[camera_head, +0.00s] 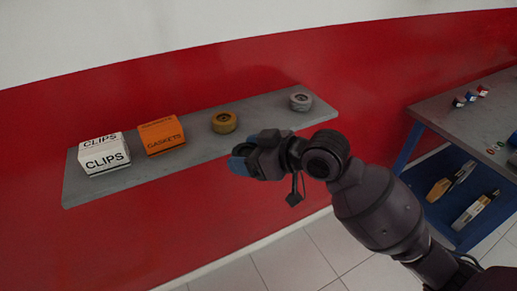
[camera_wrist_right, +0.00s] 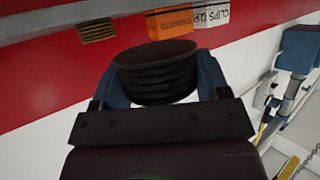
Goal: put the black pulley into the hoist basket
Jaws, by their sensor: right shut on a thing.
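The black pulley (camera_wrist_right: 155,75) is a dark ribbed disc between the blue fingers of my right gripper (camera_wrist_right: 160,68) in the right wrist view. The gripper is shut on it. In the head view my right gripper (camera_head: 246,160) is in front of the grey wall shelf, near its front edge; the pulley is hidden there. My left gripper is not in view. I cannot make out the hoist basket in either view.
The grey shelf (camera_head: 200,147) holds a white CLIPS box (camera_head: 104,155), an orange GASKETS box (camera_head: 162,136), a yellow-brown pulley (camera_head: 224,122) and a grey pulley (camera_head: 300,102). A blue-framed workbench (camera_head: 440,106) with small parts stands at right. Tiled floor (camera_head: 300,258) is open below.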

